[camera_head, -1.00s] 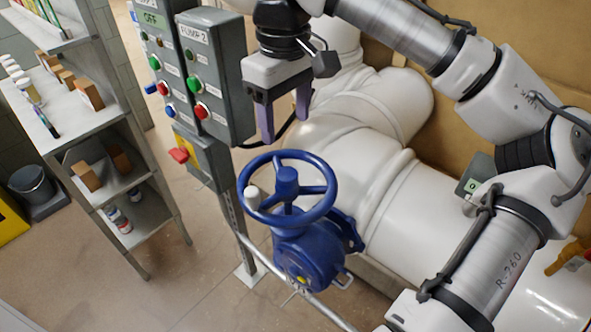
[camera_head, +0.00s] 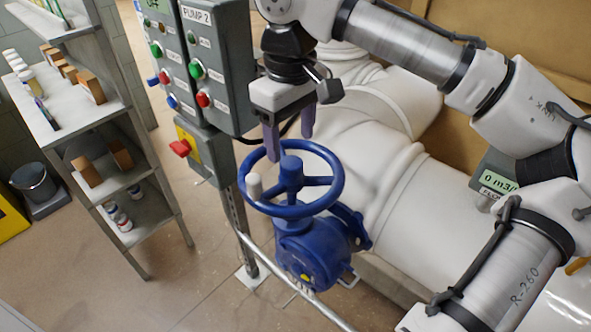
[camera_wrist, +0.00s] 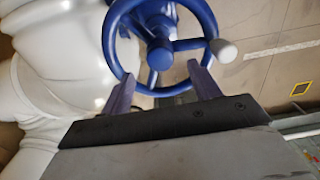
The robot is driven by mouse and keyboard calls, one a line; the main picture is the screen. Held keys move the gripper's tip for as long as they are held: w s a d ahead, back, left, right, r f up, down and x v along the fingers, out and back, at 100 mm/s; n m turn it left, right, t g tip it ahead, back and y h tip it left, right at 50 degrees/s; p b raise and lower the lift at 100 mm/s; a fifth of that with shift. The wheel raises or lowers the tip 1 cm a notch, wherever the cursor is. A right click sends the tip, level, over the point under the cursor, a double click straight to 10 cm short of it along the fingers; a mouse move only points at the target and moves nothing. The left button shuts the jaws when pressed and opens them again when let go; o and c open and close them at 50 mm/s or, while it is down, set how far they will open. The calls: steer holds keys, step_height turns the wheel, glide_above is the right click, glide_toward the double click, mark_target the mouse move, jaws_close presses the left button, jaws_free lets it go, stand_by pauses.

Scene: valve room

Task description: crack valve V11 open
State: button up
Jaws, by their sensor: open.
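The valve is a blue handwheel (camera_head: 328,162) with spokes, a round hub and a pale knob (camera_head: 254,187) on its rim, set on a blue valve body (camera_head: 310,255). No V11 label is readable. My gripper (camera_head: 289,148) is open, fingers pointing down, at the far side of the wheel rim. In the wrist view my gripper (camera_wrist: 162,82) has its two fingers apart, with the near rim of the handwheel (camera_wrist: 112,50) running across between or just beyond them. Whether the fingers touch the rim cannot be told. The knob (camera_wrist: 224,50) lies outside the fingers, to the right.
A grey pump panel (camera_head: 215,70) with buttons stands close left of my gripper. Large white pipes (camera_head: 410,200) lie behind and right. A shelf (camera_head: 75,115) stands at left. A thin rail (camera_head: 290,280) runs below the valve.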

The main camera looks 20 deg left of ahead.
mark_target(291, 162)
steer(key=m+p, duration=0.1)
steer(key=m, duration=0.2)
steer(key=shift+r+m, duration=0.1)
steer(key=shift+m, duration=0.3)
steer(key=m+p, duration=0.1)
steer(key=m, duration=0.3)
steer(key=m+p, duration=0.1)
steer(key=m, duration=0.3)
steer(key=shift+m, duration=0.3)
steer(key=m, duration=0.3)
steer(key=shift+m+p, duration=0.3)
steer(key=shift+f+b, duration=1.8)
steer(key=shift+f, duration=1.6)
steer(key=shift+s+f, duration=0.15)
steer(key=shift+s, duration=0.05)
